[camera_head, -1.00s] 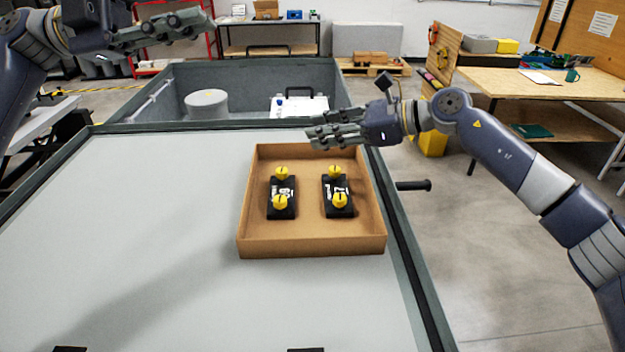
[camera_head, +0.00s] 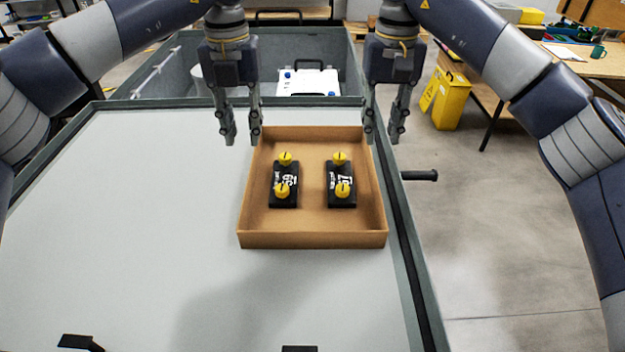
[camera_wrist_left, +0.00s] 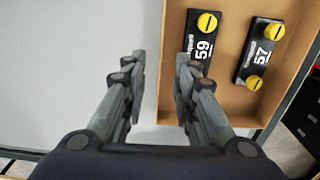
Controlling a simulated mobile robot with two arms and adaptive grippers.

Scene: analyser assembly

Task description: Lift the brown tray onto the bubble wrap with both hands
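The brown tray (camera_head: 312,239) lies on the light grey work surface near its right edge. It holds two black blocks (camera_head: 284,184) and (camera_head: 341,185), each with two yellow knobs; they also show in the left wrist view (camera_wrist_left: 201,47). My left gripper (camera_head: 242,140) is open, pointing down at the tray's far left corner, with one finger on each side of the left wall line. My right gripper (camera_head: 384,138) is open, pointing down at the far right corner. Whether the fingers touch the tray, I cannot tell. No bubble wrap is recognisable.
The grey work surface (camera_head: 120,210) is clear left of the tray. Behind it is a sunken grey bay with a white case (camera_head: 308,82). A black handle (camera_head: 420,175) sticks out at the right edge. Black clips (camera_head: 80,342) lie at the front edge.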

